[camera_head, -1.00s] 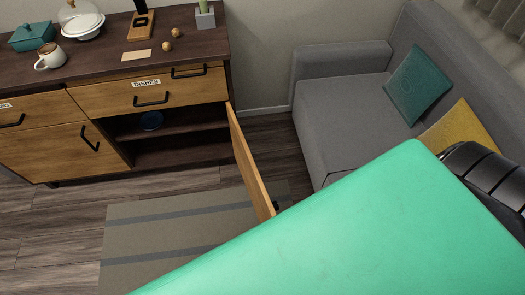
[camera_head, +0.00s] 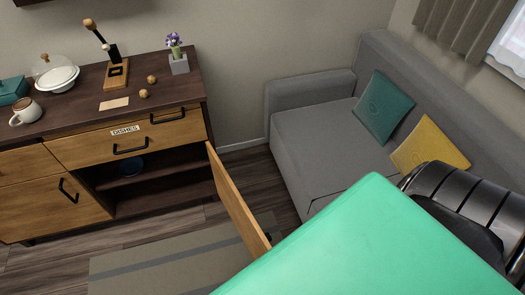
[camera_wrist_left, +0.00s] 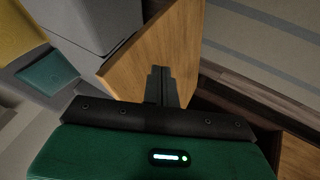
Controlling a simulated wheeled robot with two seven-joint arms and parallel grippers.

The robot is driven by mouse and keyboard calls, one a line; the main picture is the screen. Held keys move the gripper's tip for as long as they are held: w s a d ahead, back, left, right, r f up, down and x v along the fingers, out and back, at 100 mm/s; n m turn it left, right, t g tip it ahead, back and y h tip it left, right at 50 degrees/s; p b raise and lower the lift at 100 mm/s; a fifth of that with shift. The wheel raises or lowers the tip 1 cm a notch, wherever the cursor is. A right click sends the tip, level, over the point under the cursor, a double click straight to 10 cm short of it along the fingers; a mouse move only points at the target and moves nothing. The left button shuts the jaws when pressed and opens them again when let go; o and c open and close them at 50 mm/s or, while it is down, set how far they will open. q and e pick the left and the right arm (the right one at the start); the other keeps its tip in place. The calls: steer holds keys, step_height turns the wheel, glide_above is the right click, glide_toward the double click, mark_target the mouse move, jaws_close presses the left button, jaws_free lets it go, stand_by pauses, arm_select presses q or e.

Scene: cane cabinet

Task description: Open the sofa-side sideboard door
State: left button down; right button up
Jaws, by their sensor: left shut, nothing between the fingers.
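The sideboard (camera_head: 160,90) has a dark top and wooden fronts. Its sofa-side door (camera_head: 232,205) stands swung wide open toward the sofa, and the dark shelf compartment (camera_head: 165,190) behind it is exposed. In the left wrist view the door panel (camera_wrist_left: 160,45) rises behind my left gripper (camera_wrist_left: 160,75). Its fingers are together and empty, overlapping the panel; I cannot tell whether they touch it. The door's handle is not clearly seen. In the head view my large green arm link covers the lower right, and my left fingers are not clear there. My right gripper is not in view.
A grey sofa (camera_head: 330,140) with teal (camera_head: 384,107) and yellow (camera_head: 428,145) cushions stands to the right of the door. A striped rug (camera_head: 165,268) lies in front of the sideboard. The closed left door (camera_head: 45,210) has a black handle.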

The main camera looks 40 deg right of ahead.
arm_select(q)
steer(key=s+v, duration=0.1)
steer(key=v, duration=0.7)
steer(key=shift+d+r, duration=0.25)
